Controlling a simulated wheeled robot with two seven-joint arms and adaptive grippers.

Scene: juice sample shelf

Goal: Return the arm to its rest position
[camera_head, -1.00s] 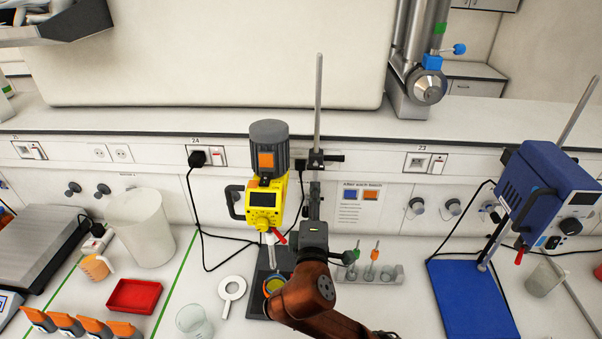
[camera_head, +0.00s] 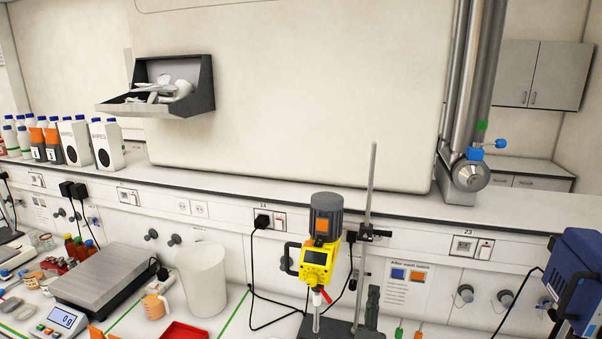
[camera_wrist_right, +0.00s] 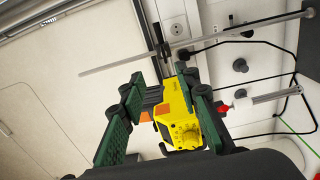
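The rest of my right arm is outside the head view. My left gripper is in neither view.
The stirrer's metal rod (camera_head: 371,190) rises close to the right gripper. A blue device (camera_head: 580,280) stands at the right edge. A white beaker (camera_head: 203,278), a balance (camera_head: 107,280) and a red tray (camera_head: 185,331) are on the left. Black cables hang behind the stirrer.

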